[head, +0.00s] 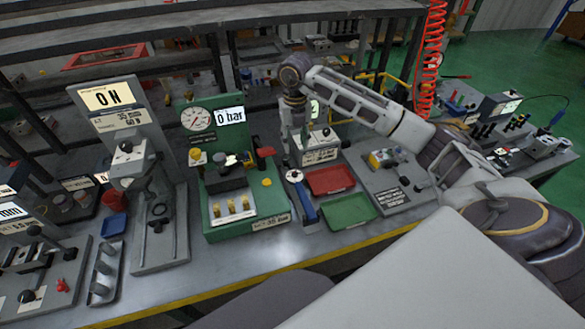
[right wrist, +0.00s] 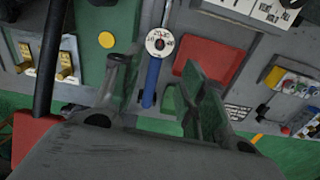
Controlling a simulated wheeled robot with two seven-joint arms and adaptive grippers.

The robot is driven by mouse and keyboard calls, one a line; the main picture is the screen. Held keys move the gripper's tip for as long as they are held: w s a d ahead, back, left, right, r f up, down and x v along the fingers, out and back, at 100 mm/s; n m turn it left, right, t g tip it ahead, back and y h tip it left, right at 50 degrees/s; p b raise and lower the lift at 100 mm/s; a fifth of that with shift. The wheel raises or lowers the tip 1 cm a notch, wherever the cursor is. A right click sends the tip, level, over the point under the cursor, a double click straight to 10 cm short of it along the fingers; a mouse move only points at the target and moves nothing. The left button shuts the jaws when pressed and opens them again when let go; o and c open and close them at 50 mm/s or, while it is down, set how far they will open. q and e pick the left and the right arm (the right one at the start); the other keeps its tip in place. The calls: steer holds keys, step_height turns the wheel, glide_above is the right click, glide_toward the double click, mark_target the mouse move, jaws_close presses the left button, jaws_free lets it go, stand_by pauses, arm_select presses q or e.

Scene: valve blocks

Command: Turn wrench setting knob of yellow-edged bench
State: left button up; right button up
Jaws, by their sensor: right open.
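The wrench (head: 305,205) lies on the yellow-edged bench (head: 330,254), with a blue handle and a round white dial with a dark centre, the setting knob (head: 294,175), at its far end. In the right wrist view the knob (right wrist: 161,43) faces the camera, and the blue handle (right wrist: 152,82) runs down from it. My right gripper (head: 288,160) points down just above and behind the knob. In the wrist view its fingers (right wrist: 160,88) are spread and empty, with the handle showing between them and the knob beyond the tips. My left gripper is out of view.
A green pressure stand (head: 218,150) with a gauge is left of the wrench. A red tray (head: 330,180) and a green tray (head: 348,212) lie to its right. A grey tester (head: 318,147) stands behind, and a valve plate (head: 392,180) farther right.

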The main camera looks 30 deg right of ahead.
mark_target(295, 173)
stand_by(0.3)
step_height(295, 173, down, 13)
steer(key=shift+f+p, duration=0.15)
steer(key=shift+p, duration=0.5)
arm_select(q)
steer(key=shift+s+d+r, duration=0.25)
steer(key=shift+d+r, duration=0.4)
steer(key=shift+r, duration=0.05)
arm_select(e)
steer(key=shift+f, duration=0.25)
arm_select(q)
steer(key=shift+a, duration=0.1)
arm_select(e)
jaws_close()
